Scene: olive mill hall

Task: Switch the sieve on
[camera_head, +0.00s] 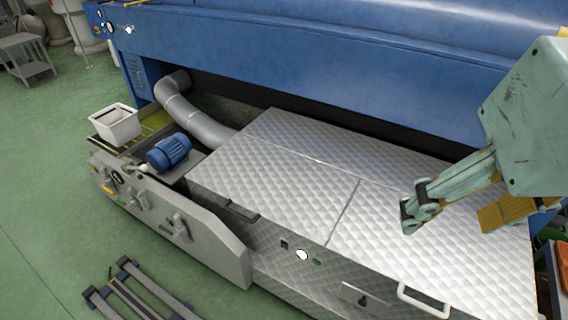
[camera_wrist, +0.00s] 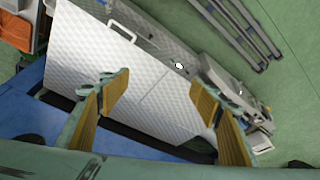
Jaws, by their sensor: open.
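My gripper (camera_head: 458,212) is open and empty above the right part of a quilted metal cover (camera_head: 290,170). In the wrist view its two padded fingers (camera_wrist: 160,95) stand wide apart over the same cover (camera_wrist: 150,60). The cover's front panel carries a round white knob (camera_head: 302,255), with a small black switch (camera_head: 284,244) to its left and a green button (camera_head: 317,262) to its right. The knob also shows in the wrist view (camera_wrist: 179,65). A grey unit (camera_head: 215,250) with a blue motor (camera_head: 169,152) and several handles on its front adjoins at left. I cannot tell which part is the sieve.
A long blue machine (camera_head: 300,50) runs along the back, with more white knobs (camera_head: 128,30) at its upper left. A white bin (camera_head: 115,123) and a grey pipe (camera_head: 195,120) are near the motor. A slatted metal frame (camera_head: 140,295) lies on the open green floor.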

